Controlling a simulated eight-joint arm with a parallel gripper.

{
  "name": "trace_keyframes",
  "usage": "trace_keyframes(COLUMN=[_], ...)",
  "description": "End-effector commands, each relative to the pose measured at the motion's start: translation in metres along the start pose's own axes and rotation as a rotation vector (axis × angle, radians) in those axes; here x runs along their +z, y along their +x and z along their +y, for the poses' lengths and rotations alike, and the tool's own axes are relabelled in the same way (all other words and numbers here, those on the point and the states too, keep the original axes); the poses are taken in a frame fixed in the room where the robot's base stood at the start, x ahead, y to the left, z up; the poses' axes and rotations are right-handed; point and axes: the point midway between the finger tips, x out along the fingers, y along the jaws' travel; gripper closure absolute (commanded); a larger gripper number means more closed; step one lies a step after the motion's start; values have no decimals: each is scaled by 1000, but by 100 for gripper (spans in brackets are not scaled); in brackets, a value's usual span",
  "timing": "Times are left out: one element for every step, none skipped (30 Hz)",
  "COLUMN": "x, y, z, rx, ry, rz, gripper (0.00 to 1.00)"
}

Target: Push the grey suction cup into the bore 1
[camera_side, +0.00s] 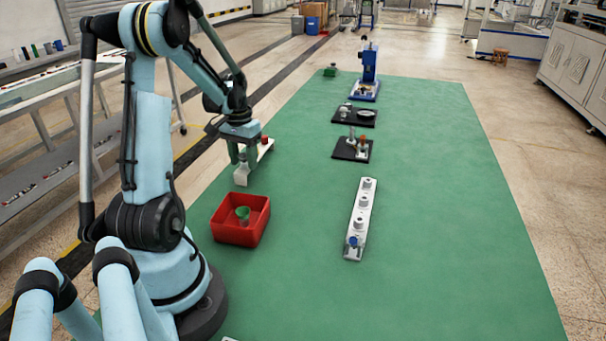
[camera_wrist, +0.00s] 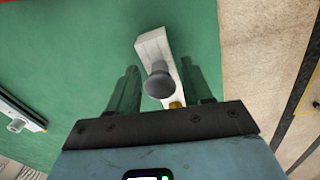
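The grey suction cup (camera_wrist: 158,84) shows in the wrist view as a round dark grey piece at a pale block (camera_wrist: 153,45). It lies between the two green fingers of my gripper (camera_wrist: 160,88), with a visible gap on each side. In the side view my gripper (camera_side: 243,158) points down over the pale block (camera_side: 242,175), left of the mat's middle; the cup cannot be made out there. A long white rail (camera_side: 360,215) with several raised round seats lies to the right, a blue piece (camera_side: 353,241) at its near end. I cannot tell which seat is bore 1.
A red bin (camera_side: 238,233) holding a green cup (camera_side: 242,213) stands nearer than my gripper. Two black plates with small parts (camera_side: 340,152) (camera_side: 342,117) and a blue press (camera_side: 369,68) stand farther back. The green mat (camera_side: 450,220) is clear right of the rail.

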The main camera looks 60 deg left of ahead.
Motion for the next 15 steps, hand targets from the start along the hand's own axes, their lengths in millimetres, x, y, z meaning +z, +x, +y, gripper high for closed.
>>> trace_keyframes(x=[0, 0, 0, 0, 0, 0, 0, 0, 0, 0, 0, 0, 0, 0, 0], y=[0, 0, 0, 0, 0, 0, 0, 0, 0, 0, 0, 0, 0, 0, 0], z=[0, 0, 0, 0, 0, 0, 0, 0, 0, 0, 0, 0, 0, 0, 0], rx=[0, 0, 0, 0, 0, 0, 0, 0, 0, 0, 0, 0, 0, 0, 0], ry=[0, 0, 0, 0, 0, 0, 0, 0, 0, 0, 0, 0, 0, 0, 0], rz=[0, 0, 0, 0, 0, 0, 0, 0, 0, 0, 0, 0, 0, 0, 0], gripper=[58, 63, 69, 74, 78, 84, 89, 94, 97, 97, 97, 97, 97, 97, 97])
